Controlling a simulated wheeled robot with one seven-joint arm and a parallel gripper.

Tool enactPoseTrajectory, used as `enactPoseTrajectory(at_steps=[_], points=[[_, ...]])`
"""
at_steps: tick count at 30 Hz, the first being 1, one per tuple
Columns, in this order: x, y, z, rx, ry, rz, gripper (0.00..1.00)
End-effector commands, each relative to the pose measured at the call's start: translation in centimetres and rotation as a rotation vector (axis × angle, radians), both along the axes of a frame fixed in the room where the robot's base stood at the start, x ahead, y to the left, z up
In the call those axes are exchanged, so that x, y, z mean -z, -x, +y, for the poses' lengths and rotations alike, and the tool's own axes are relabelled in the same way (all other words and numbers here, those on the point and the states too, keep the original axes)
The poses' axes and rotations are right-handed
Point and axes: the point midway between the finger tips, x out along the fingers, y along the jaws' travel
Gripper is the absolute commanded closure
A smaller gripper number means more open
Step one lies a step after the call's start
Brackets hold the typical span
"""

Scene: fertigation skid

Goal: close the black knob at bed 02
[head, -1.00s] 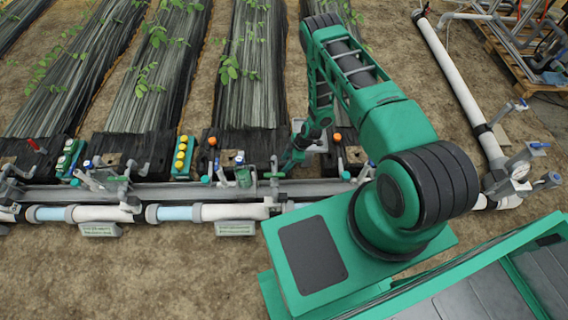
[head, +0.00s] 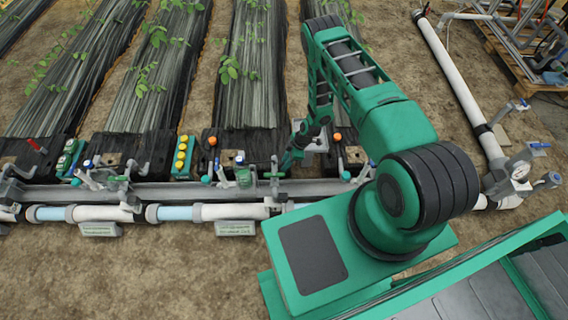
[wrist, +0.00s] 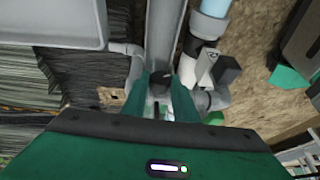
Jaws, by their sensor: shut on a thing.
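My gripper (head: 286,166) reaches down to the grey pipe rail in front of the beds in the head view. In the wrist view its two green fingers (wrist: 160,92) are shut on a small black knob (wrist: 160,84). Most of the knob is hidden between the fingers. In the head view the knob is too small and covered to make out.
A grey rail (head: 180,192) with several valves runs across the front of the beds. A yellow-button block (head: 182,156), a red lever (head: 37,146) and orange knobs (head: 337,137) stand near it. A black block (wrist: 228,69) sits right of the fingers. Bare soil lies in front.

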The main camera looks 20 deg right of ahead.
Motion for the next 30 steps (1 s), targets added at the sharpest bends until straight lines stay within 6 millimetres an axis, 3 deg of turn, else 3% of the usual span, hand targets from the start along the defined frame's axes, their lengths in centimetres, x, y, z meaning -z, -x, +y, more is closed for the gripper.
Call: enactPoseTrajectory(at_steps=[3,18,30], points=[[-0.1,-0.9,-0.2,0.003,-0.021,0.049,0.96],[0.3,-1.6,-0.7,0.009,-0.134,0.405,0.96],[0.6,-1.9,-0.9,0.014,-0.191,0.583,0.96]])
